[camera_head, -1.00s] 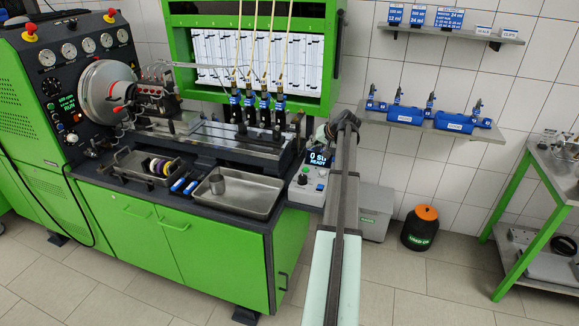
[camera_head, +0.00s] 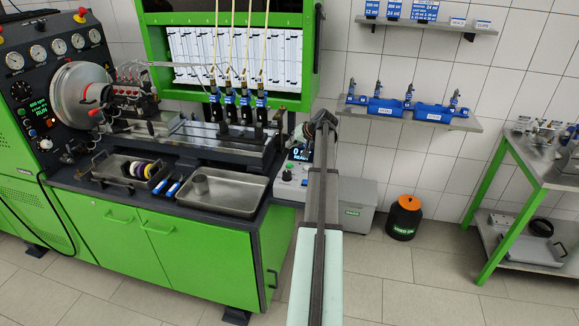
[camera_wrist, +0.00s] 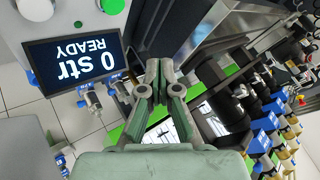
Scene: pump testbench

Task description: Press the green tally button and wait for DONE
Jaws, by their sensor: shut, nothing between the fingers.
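The tally box (camera_head: 292,179) is a grey box at the right end of the bench, with a dark display (camera_head: 299,154) partly hidden by my arm. Its green button (camera_head: 290,166) is small in the head view. In the wrist view the green button (camera_wrist: 113,6) is cut by the top edge, above the display (camera_wrist: 74,61), which reads "0 str READY" upside down. My gripper (camera_wrist: 160,70) is shut and empty, to the right of the display in the wrist view and apart from the button. In the head view its fingers are not clear behind my arm.
A steel tray (camera_head: 225,196) with a metal cup (camera_head: 200,182) stands left of the box. Injectors with tubes (camera_head: 240,104) stand behind it. A wall shelf (camera_head: 400,113) holds blue holders. A black bin with an orange lid (camera_head: 404,217) stands on the floor.

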